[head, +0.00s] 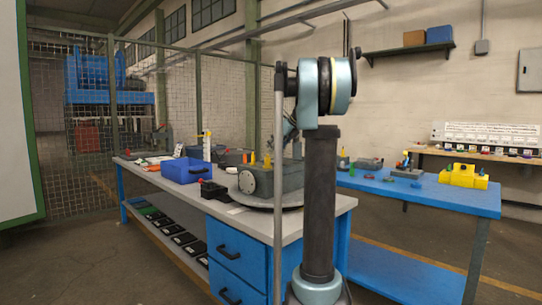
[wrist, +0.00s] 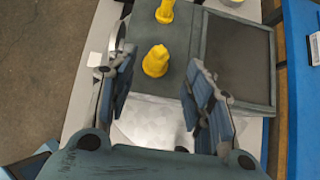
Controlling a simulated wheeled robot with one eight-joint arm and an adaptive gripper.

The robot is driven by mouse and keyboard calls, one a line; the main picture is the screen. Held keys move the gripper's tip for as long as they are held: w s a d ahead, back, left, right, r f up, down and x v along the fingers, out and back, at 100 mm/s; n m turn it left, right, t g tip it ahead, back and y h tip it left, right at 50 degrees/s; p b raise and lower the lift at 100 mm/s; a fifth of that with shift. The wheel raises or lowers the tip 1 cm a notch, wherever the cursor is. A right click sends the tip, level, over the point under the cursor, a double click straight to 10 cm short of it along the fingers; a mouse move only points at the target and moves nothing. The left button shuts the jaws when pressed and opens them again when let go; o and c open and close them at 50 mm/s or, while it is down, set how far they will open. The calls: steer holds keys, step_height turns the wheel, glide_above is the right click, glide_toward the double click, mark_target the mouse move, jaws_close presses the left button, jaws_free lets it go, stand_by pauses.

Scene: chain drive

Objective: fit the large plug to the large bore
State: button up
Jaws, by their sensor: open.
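In the wrist view my gripper (wrist: 150,72) is open, with its two blue-grey fingers spread apart. A yellow plug (wrist: 156,62) stands between and just beyond the fingertips, with gaps on both sides. A second yellow plug (wrist: 165,12) stands farther up at the top edge. I cannot tell which is the large plug. Both stand on a grey housing (wrist: 150,28), also seen in the head view (head: 259,181), where a round feature (head: 247,182) shows on its left face. Whether this is the large bore is unclear. My arm hides the gripper in the head view.
The housing rests on a round turntable on the grey-topped bench (head: 150,176). A blue bin (head: 186,171) and a small dark box (head: 213,191) stand left of it. A blue table (head: 420,192) at right holds a yellow block (head: 463,177). Open floor lies at front left.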

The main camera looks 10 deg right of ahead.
steer(key=shift+v, duration=1.35)
steer(key=s+a+f+n+g+h, duration=0.1)
steer(key=s+a+f+n, duration=0.1)
steer(key=s+f+n, duration=0.5)
steer(key=s+a+f+n+g, duration=0.1)
steer(key=s+a+f+n, duration=0.15)
steer(key=s, duration=0.85)
steer(key=s+a+f+n+g+h, duration=0.1)
steer(key=s+a+f+n, duration=0.1)
steer(key=s+f+n, duration=0.55)
steer(key=s+d+f+n+g+h, duration=0.2)
steer(key=s+f+n, duration=1)
steer(key=s+f, duration=0.8)
steer(key=s+h, duration=0.1)
steer(key=s, duration=0.3)
steer(key=shift+s+f, duration=0.3)
steer(key=shift+f, duration=0.05)
